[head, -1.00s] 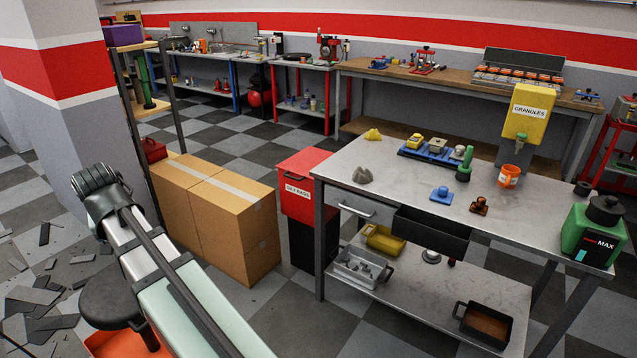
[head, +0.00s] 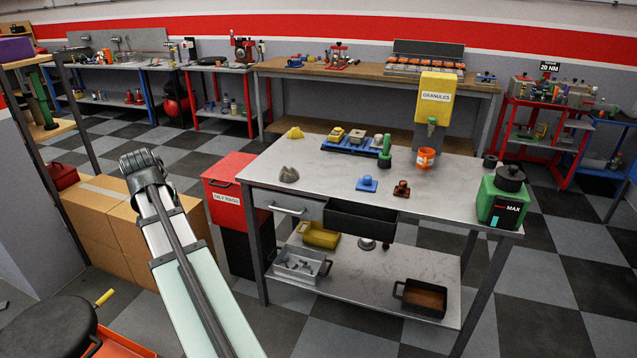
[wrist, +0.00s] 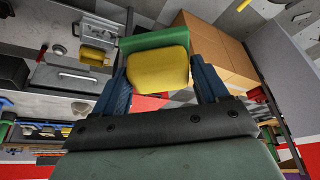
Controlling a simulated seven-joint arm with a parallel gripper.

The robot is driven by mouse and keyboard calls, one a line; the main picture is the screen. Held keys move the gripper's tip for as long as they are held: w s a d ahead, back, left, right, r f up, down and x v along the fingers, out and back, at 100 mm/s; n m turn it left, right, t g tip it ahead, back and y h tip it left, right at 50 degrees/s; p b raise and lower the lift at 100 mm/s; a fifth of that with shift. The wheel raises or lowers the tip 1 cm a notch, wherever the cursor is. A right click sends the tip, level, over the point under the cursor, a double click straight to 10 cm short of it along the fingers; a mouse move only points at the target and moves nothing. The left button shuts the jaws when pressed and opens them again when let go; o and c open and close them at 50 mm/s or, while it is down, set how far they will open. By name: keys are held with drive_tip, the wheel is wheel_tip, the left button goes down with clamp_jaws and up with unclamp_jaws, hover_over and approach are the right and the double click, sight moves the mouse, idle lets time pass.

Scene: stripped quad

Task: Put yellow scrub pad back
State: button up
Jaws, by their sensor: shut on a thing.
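In the wrist view, my gripper (wrist: 160,66) is shut on the yellow scrub pad (wrist: 160,72), which has a green layer along its far side. The pad sits between the two blue fingers, clear of any surface. The head view shows my arm, but the fingers and held pad cannot be made out there. A blue tray (head: 334,149) on the metal table (head: 300,200) holds small blocks with yellow and pale tops. A yellow lump (head: 294,132) and a grey lump (head: 289,175) lie left of it.
A green-handled tool (head: 385,150), blue piece (head: 367,183), brown piece (head: 401,189) and orange cup (head: 426,158) stand on the table. A granules dispenser (head: 434,100) and green canister (head: 500,205) are at right. A red bin (head: 228,190) and cardboard boxes (head: 85,235) stand left.

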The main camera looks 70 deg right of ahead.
drive_tip(key=s+d+f+m+g, duration=0.1)
drive_tip(key=s+d+m, duration=0.2)
drive_tip(key=s+d, duration=0.95)
drive_tip(key=s+d+f+m+g, duration=0.15)
drive_tip(key=s+d, duration=0.55)
drive_tip(key=d, duration=1)
drive_tip(key=s+d+m+g, duration=0.1)
drive_tip(key=s+d+m, duration=0.3)
drive_tip(key=s+d, duration=0.8)
drive_tip(key=w+d+m, duration=0.2)
drive_tip(key=d, duration=0.6)
drive_tip(key=w+d+m, duration=0.2)
drive_tip(key=d, duration=0.5)
drive_tip(key=shift+n+g+h, duration=0.25)
drive_tip(key=shift+g+h, duration=0.05)
drive_tip(key=shift+g, duration=0.25)
drive_tip(key=shift+s+d+f, duration=0.1)
drive_tip(key=shift+f, duration=2.2)
drive_tip(key=shift+s+d+f, duration=0.1)
drive_tip(key=shift+f, duration=2.2)
drive_tip(key=shift+f, duration=0.1)
drive_tip(key=o, duration=0.9)
drive_tip(key=shift+o, duration=0.2)
drive_tip(key=v, duration=1.2)
